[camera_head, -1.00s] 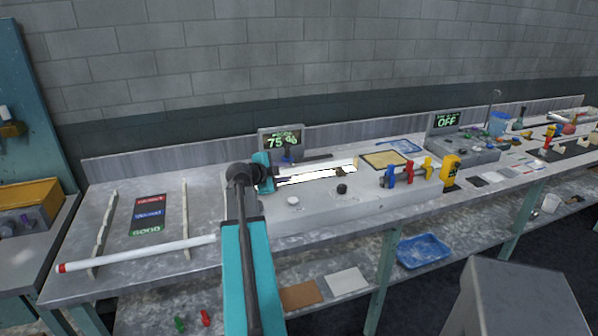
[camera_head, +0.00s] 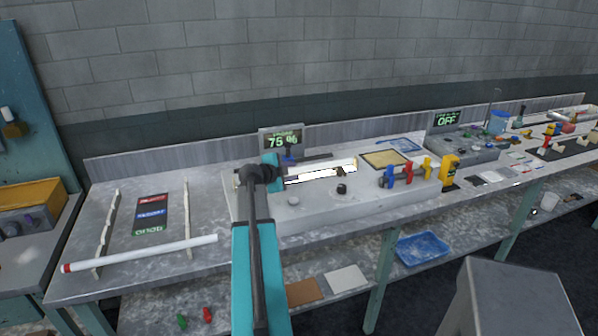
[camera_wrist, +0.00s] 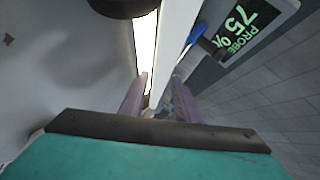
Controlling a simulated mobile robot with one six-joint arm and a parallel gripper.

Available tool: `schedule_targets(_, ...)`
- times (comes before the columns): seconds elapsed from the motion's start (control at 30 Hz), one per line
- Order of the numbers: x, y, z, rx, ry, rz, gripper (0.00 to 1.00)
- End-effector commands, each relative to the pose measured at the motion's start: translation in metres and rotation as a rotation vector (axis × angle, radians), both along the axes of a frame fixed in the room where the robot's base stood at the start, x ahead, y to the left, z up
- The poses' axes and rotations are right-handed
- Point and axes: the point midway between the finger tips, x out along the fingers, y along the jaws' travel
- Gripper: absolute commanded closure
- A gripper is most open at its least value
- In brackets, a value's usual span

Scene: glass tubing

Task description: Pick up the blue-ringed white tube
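My gripper (camera_wrist: 160,80) shows its two fingers apart in the wrist view. A long white bar (camera_wrist: 176,45) and a bright glowing strip (camera_wrist: 146,45) run away beyond the fingertips; I cannot tell whether the bar is a tube or whether it lies between the fingers. In the head view my arm's wrist covers the left end of the glowing strip (camera_head: 318,174). A white tube (camera_head: 145,252) with a red end lies across two notched rails at the left. I see no blue ring on any tube.
A probe display (camera_head: 281,140) reading 75 % stands behind the strip, with a blue part (camera_wrist: 196,38) beside it. A black knob (camera_head: 342,189) is in front. Coloured clamps (camera_head: 408,172) and a yellow device (camera_head: 450,172) stand to the right. A dark card (camera_head: 150,214) lies between the rails.

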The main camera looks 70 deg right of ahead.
Motion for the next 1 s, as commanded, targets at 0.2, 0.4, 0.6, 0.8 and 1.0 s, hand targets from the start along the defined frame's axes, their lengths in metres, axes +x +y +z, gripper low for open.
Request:
schedule_targets(0.2, 0.0, 0.0, 0.0, 0.0, 0.0, 0.0, 0.81)
schedule_targets(0.4, 0.0, 0.0, 0.0, 0.0, 0.0, 0.0, 1.0)
schedule_targets(0.6, 0.0, 0.0, 0.0, 0.0, 0.0, 0.0, 1.0)
schedule_targets(0.8, 0.0, 0.0, 0.004, -0.001, 0.0, 0.0, 1.0)
schedule_targets(1.0, 0.0, 0.0, 0.014, -0.001, -0.002, 0.0, 1.0)
